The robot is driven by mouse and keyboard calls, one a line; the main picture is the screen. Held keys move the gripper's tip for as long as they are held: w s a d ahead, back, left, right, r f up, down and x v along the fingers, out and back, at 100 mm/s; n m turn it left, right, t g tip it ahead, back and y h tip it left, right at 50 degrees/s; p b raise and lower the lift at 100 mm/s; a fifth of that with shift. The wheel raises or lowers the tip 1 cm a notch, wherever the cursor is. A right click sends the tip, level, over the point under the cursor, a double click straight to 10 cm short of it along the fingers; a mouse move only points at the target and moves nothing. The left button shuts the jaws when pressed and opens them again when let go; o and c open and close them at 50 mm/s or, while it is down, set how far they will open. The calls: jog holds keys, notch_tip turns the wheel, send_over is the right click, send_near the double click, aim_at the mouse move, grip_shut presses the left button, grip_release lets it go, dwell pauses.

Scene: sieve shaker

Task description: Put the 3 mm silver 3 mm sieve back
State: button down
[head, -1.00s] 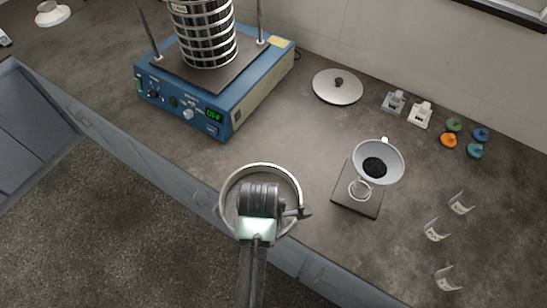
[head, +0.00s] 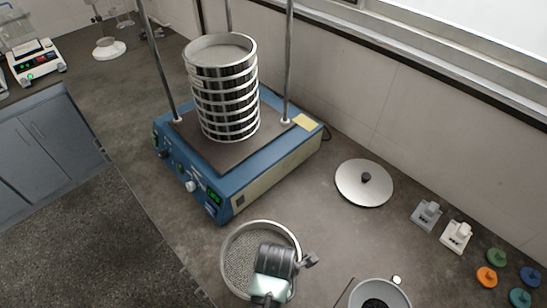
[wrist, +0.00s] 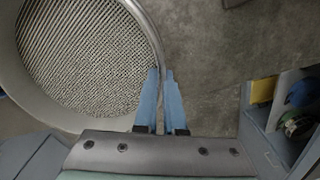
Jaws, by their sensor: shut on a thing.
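The silver sieve (head: 241,258) is a round metal ring with a grey mesh floor, at the counter's front edge in the head view. It fills the left of the wrist view (wrist: 75,55). My gripper (head: 275,264) is shut on the sieve's rim. The two blue fingers (wrist: 160,75) pinch the rim on its right side in the wrist view. I cannot tell whether the sieve touches the counter. A stack of silver sieves (head: 226,95) stands upright on the blue sieve shaker (head: 240,190), between its rods. The top of the stack is uncovered, with a pale surface inside.
A silver lid (head: 350,190) with a dark knob lies right of the shaker. A funnel with dark contents (head: 385,290) stands at bottom right. Grey (head: 426,214) and white (head: 457,236) small items and several coloured caps (head: 487,277) lie along the wall.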

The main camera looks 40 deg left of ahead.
jog(key=shift+f, duration=3.5)
jog(key=shift+f, duration=0.1)
jog(key=c, duration=1.5)
grip_release()
jog(key=shift+f, duration=0.15)
jog(key=o, duration=0.5)
notch_tip(320, 180, up, 12)
jog(key=shift+r, duration=0.25)
